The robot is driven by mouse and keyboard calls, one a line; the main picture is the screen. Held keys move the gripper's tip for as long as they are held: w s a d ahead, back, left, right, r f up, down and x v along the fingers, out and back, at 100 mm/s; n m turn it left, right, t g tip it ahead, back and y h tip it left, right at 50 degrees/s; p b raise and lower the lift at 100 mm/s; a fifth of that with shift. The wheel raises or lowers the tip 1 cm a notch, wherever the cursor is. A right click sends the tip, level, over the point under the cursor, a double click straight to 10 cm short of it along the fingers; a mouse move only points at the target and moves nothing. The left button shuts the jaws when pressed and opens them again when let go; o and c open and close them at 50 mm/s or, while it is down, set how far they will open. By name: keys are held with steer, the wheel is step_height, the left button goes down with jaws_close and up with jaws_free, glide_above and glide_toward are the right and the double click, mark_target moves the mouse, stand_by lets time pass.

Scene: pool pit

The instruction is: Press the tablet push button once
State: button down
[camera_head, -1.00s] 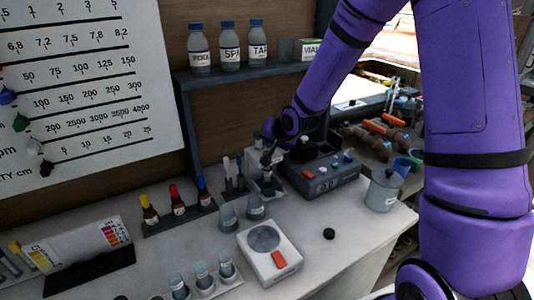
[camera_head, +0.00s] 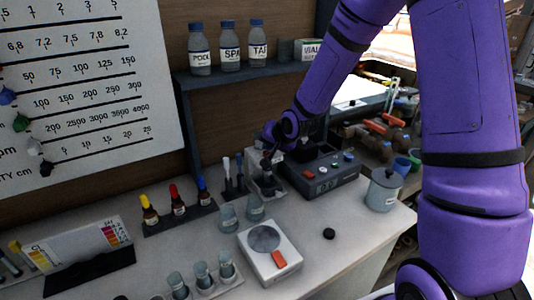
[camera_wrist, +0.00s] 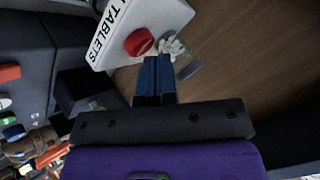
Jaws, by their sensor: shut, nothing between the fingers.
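The white tablet dispenser, marked "TABLETS", shows close up in the wrist view (camera_wrist: 150,14). Its round red push button (camera_wrist: 139,42) sits on its face, just beyond and slightly left of my fingertips. My gripper (camera_wrist: 157,60) is shut and empty, its dark blue fingers side by side. I cannot tell from this angle whether the fingertips touch the dispenser. Pale tablets (camera_wrist: 172,44) lie in a clear cup-like part beside the button. In the head view my gripper (camera_head: 268,158) is over the dispenser (camera_head: 266,186), which it partly hides; the button cannot be made out there.
A dark grey device (camera_head: 322,176) with coloured buttons stands close to the right of the dispenser. Slim bottles or pens (camera_head: 233,174) stand just left. Clear cups (camera_head: 228,218) and a white scale (camera_head: 268,252) are in front. The bottle shelf (camera_head: 235,75) is above and behind.

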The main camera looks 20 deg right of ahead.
mark_target(269, 152)
steer(key=shift+f, duration=0.4)
stand_by(0.4)
stand_by(0.4)
steer(key=shift+r, duration=0.85)
steer(key=shift+r, duration=0.1)
steer(key=shift+r, duration=2.45)
